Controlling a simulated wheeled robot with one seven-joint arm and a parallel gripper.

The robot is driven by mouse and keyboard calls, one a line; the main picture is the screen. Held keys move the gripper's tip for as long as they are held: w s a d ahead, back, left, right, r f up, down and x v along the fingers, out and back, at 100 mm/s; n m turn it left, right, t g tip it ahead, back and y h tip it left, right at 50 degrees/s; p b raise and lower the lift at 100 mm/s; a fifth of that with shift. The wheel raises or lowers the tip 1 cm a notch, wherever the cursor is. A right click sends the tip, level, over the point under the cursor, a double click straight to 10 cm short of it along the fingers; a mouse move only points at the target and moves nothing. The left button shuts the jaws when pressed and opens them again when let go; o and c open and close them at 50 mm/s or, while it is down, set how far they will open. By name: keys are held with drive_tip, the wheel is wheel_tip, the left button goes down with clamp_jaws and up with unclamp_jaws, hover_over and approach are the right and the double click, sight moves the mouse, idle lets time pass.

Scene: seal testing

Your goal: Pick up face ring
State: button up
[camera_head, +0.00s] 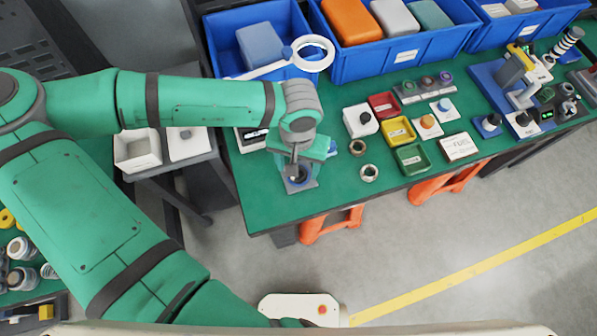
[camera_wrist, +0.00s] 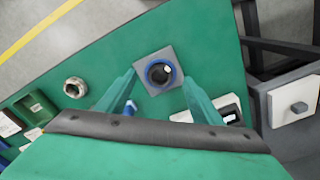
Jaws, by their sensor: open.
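A round part with a blue ring (camera_wrist: 150,77) and a dark centre sits on a square grey plate (camera_wrist: 142,56) near the table edge; I take it to be the face ring. In the head view its blue rim (camera_head: 299,182) shows partly under my gripper (camera_head: 296,172). In the wrist view my gripper (camera_wrist: 160,80) is open and empty, with one finger either side of the plate's near part. The fingers appear above the ring; the exact height is unclear.
Another small ring (camera_head: 357,147) and red, yellow and green trays (camera_head: 411,159) stand to the right. Blue bins (camera_head: 340,65) line the back. A magnifier (camera_head: 313,53) stands behind my wrist. A small blue object (camera_wrist: 130,107) is near one finger. Green table surface is clear around the plate's front.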

drive_tip(key=f, duration=0.2)
drive_tip(key=w+f, duration=0.1)
drive_tip(key=f, duration=0.1)
drive_tip(key=shift+f, duration=0.7)
drive_tip(key=c, duration=1.1)
